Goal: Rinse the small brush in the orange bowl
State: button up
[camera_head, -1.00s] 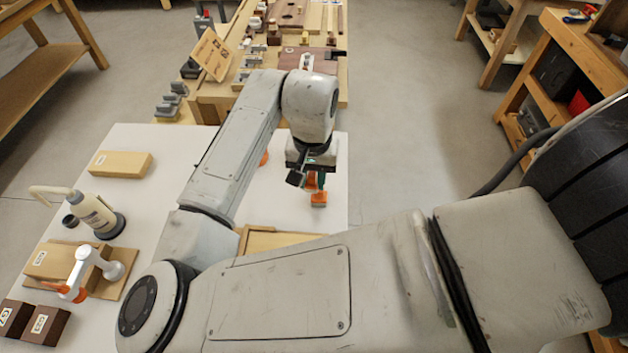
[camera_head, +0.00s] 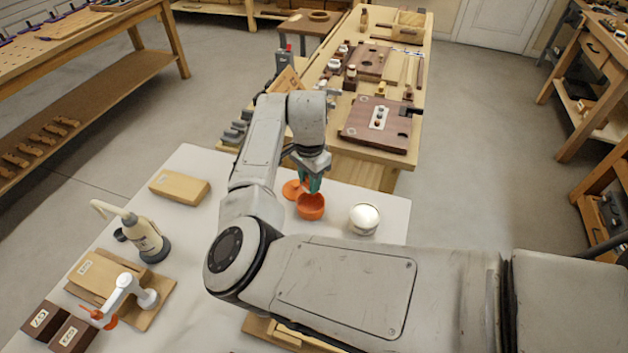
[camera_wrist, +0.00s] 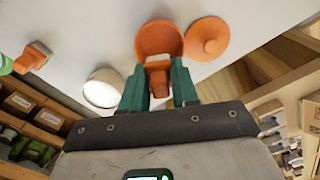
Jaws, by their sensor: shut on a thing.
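My gripper (camera_wrist: 158,86) is shut on a small orange brush (camera_wrist: 157,75) with a brownish part between the teal fingers. The brush is at the mouth of the orange bowl (camera_wrist: 160,36); I cannot tell how deep its end sits. In the head view, my gripper (camera_head: 311,181) is directly above the orange bowl (camera_head: 311,208), and the fingers hide most of the brush. The round orange lid (camera_wrist: 207,38) lies beside the bowl and also shows in the head view (camera_head: 291,189).
A round white-topped container (camera_head: 364,218) stands right of the bowl. Another orange, brush-like thing (camera_wrist: 36,55) lies farther off in the wrist view.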

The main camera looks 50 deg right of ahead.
jog(key=shift+f+b, duration=1.85)
jog(key=shift+f, duration=0.4)
jog(key=shift+r+p, duration=0.1)
jog(key=shift+p, duration=0.2)
jog(key=shift+f+b, duration=0.7)
jog(key=shift+f, duration=0.8)
jog(key=shift+f, duration=0.3)
jog(key=shift+r+p, duration=0.2)
jog(key=shift+p, duration=0.1)
jog(key=shift+f, duration=0.25)
dwell(0.4)
jog(key=shift+r+p, duration=0.25)
jog(key=shift+p, duration=0.15)
dwell(0.5)
